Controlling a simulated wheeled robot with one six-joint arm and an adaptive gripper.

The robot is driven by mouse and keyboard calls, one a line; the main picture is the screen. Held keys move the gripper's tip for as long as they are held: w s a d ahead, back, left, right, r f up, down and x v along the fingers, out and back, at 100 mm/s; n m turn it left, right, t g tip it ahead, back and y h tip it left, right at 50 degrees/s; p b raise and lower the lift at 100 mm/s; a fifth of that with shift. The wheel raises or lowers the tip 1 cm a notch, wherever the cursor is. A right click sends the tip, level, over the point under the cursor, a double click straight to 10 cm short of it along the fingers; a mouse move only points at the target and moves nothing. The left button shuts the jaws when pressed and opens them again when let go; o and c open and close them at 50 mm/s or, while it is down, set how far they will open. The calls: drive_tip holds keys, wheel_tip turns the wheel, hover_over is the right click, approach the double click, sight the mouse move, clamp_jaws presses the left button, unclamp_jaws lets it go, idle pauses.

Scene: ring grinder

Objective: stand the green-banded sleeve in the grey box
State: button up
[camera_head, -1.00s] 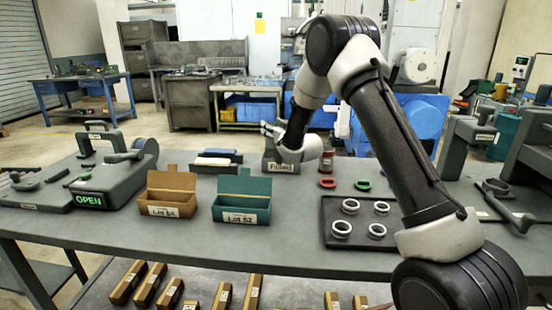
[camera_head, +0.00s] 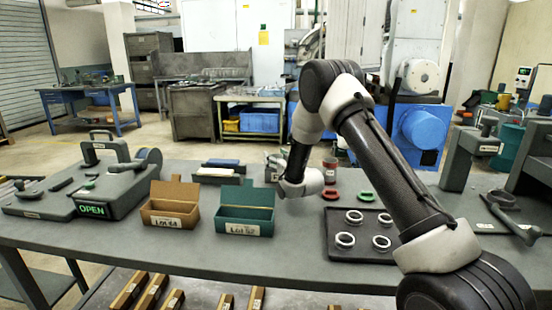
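The grey box (camera_head: 272,173) stands at the back of the bench, right of the centre. My wrist is in front of it and covers its right part, so its inside is hidden. My arm reaches over from the right with its end low at the box. My gripper's fingers are hidden or too small to make out behind the wrist, and I cannot tell what they hold. I cannot make out the green-banded sleeve. A cylinder with a reddish band (camera_head: 329,171) stands just right of my wrist.
A brown open box (camera_head: 170,218) and a teal open box (camera_head: 243,228) stand left of my arm. A dark tray (camera_head: 362,250) holds several pale rings. A red ring (camera_head: 332,195) and a green ring (camera_head: 365,196) lie behind it. A grey machine (camera_head: 92,209) shows OPEN.

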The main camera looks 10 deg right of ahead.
drive_tip(key=shift+o, duration=0.6)
drive_tip(key=shift+r, duration=0.25)
drive_tip(key=v, duration=1.2)
drive_tip(key=s+d+r+m+g+h, duration=0.1)
drive_tip(key=s+d+r+g+h, duration=0.15)
drive_tip(key=s+d+r, duration=0.35)
drive_tip(key=s+d+r+m+g+h, duration=0.1)
drive_tip(key=s+d+r+g, duration=0.15)
drive_tip(key=s+r, duration=0.4)
drive_tip(key=s+d+r+g, duration=0.1)
drive_tip(key=s+g, duration=0.1)
drive_tip(key=s, duration=0.9)
drive_tip(key=s+d+r+g+h, duration=0.1)
drive_tip(key=s+d+r+g, duration=0.1)
drive_tip(key=s, duration=0.9)
drive_tip(key=s+d+r+m+g, duration=0.1)
drive_tip(key=s+g, duration=0.3)
drive_tip(key=s, duration=0.7)
drive_tip(key=shift+d+r, duration=0.15)
drive_tip(key=shift+d, duration=0.15)
